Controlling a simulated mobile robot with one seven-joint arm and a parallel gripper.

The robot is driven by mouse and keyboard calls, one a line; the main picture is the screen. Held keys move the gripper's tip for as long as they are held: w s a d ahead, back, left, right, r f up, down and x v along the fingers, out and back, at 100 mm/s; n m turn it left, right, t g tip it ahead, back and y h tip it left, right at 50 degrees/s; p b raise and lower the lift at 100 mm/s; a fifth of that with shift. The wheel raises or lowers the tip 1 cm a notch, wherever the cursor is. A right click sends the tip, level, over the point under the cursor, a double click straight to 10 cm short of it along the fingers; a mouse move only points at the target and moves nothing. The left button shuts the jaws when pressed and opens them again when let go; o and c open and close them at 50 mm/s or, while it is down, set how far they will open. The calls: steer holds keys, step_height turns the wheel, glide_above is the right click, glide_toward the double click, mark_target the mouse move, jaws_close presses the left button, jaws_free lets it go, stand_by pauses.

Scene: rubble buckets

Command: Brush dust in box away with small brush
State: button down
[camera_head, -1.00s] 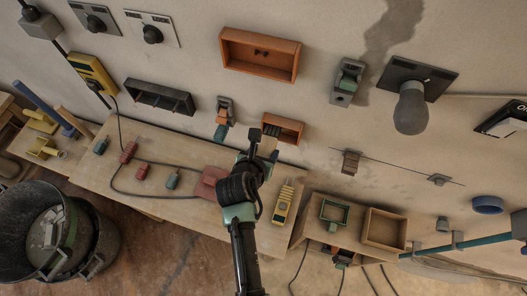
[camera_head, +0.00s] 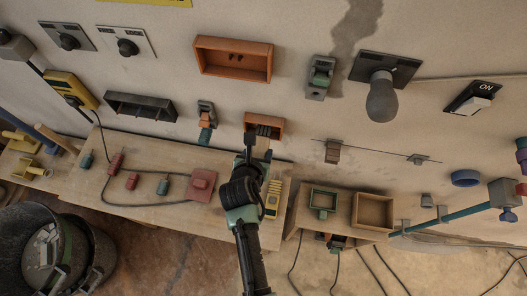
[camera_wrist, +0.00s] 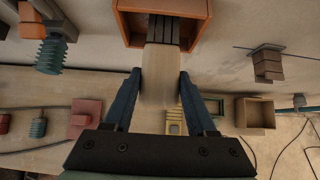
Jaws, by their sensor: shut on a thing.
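My gripper (camera_head: 259,148) is shut on a small brush, with a finger on each side of its pale wooden handle (camera_wrist: 160,78). The dark bristles (camera_wrist: 163,32) point away from me, into or just in front of the opening of a small orange box (camera_wrist: 125,24) on the wall. In the head view the bristles (camera_head: 264,131) overlap the lower part of this small box (camera_head: 250,118); contact is hard to tell. A larger orange box (camera_head: 204,58) hangs higher to the left, with a few small dark marks (camera_head: 236,58) inside.
A wooden bench (camera_head: 120,195) with cabled blocks is below. Bare wall lies between the two orange boxes.

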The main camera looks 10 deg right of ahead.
steer(key=shift+w+a+r+p, duration=0.2)
steer(key=shift+a+p, duration=0.1)
steer(key=shift+p, duration=0.3)
steer(key=shift+s+d+f+p, duration=0.1)
steer(key=shift+s+d+p, duration=0.2)
steer(key=shift+d, duration=0.35)
steer(key=shift+s+d+p, duration=0.1)
steer(key=shift+d+p, duration=0.25)
steer(key=shift+d, duration=0.3)
steer(key=shift+w+a+p, duration=0.25)
steer(key=shift+a+p, duration=0.25)
steer(key=shift+a, duration=0.65)
steer(key=shift+s+d+p, duration=0.2)
steer(key=shift+d+p, duration=0.1)
steer(key=shift+d, duration=0.25)
steer(key=shift+s+d+p, duration=0.15)
steer(key=shift+d+p, duration=0.1)
steer(key=shift+d, duration=0.25)
steer(key=shift+w+a+f+b, duration=0.1)
steer(key=shift+w+a+b, duration=0.15)
steer(key=shift+a, duration=0.45)
steer(key=shift+w+a+f+b, duration=0.1)
steer(key=shift+w+a, duration=0.15)
steer(key=shift+a, duration=0.4)
steer(key=shift+w+a+r, duration=0.15)
steer(key=shift+w+a, duration=0.2)
steer(key=shift+a, duration=0.45)
